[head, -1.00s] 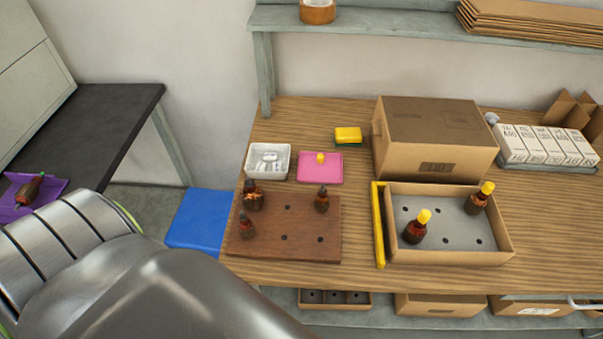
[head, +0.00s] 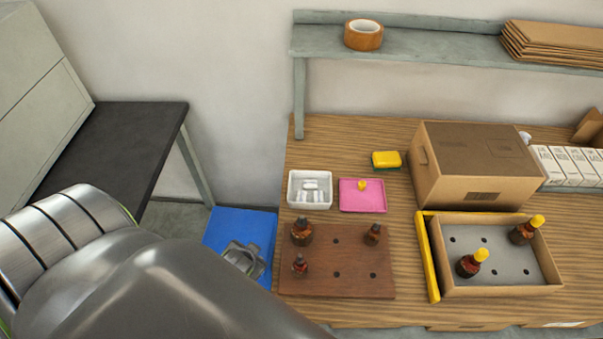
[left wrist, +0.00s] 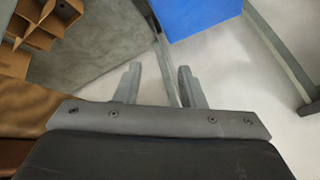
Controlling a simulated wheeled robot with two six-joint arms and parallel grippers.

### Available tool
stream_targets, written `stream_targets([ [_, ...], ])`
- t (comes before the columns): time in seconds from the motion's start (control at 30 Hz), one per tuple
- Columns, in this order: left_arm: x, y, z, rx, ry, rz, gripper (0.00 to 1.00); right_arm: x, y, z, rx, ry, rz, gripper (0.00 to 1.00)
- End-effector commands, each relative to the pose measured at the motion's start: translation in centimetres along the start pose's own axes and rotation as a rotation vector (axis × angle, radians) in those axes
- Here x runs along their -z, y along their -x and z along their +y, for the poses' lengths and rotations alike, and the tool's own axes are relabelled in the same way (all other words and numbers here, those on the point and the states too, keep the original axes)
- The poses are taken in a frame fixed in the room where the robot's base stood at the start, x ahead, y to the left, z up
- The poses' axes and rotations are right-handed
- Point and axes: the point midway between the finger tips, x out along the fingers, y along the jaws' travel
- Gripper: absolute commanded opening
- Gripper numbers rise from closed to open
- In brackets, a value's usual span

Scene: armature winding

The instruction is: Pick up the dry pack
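Small white packs (head: 311,186), which look like the dry packs, lie in a white tray (head: 293,192) at the back left of the wooden bench in the head view. My left gripper (head: 243,257) is in front of a blue surface left of the bench, below and left of the tray and well apart from it. In the left wrist view my left gripper (left wrist: 158,82) has its two fingers apart with nothing between them. The packs are not visible in that view. My right gripper is in neither view.
A dark brown bottle board (head: 355,282) stands in front of the tray. A pink tray (head: 350,203) and a yellow-green sponge (head: 386,160) lie to its right. An open carton (head: 557,270) with bottles and a closed carton (head: 470,165) are farther right. A shelf (head: 420,42) runs above.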

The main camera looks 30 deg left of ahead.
Motion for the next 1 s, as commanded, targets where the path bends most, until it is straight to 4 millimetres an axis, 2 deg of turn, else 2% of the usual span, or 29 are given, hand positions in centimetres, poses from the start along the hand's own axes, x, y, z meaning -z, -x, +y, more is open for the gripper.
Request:
stream_targets([
  [0.03,3.1,0.2,-1.1,0.045,-0.033,0.089,0.36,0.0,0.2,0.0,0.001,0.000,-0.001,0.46],
  [0.17,9.6,0.9,-3.1,0.148,-0.130,0.306,0.36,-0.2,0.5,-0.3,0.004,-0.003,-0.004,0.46],
  [0.33,19.5,4.1,-4.4,0.268,-0.318,0.642,0.36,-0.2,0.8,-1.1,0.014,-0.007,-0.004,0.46],
  [0.43,25.6,7.3,-3.7,0.324,-0.482,0.869,0.36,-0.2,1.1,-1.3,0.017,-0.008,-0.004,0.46],
  [0.5,29.3,9.8,-2.4,0.350,-0.622,1.027,0.36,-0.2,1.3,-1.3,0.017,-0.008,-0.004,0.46],
  [0.6,33.4,13.2,0.3,0.360,-0.848,1.225,0.36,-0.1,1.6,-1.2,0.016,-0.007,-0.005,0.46],
  [0.7,35.8,15.7,3.4,0.338,-1.104,1.377,0.36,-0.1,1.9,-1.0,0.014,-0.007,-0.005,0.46],
  [0.8,36.9,16.9,6.3,0.286,-1.383,1.468,0.36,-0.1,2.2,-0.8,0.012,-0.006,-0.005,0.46],
  [0.9,36.9,16.8,8.3,0.204,-1.674,1.486,0.36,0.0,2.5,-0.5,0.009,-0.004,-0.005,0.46],
  [1.0,36.5,15.8,9.0,0.099,-1.962,1.420,0.36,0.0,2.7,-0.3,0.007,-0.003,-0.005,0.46],
])
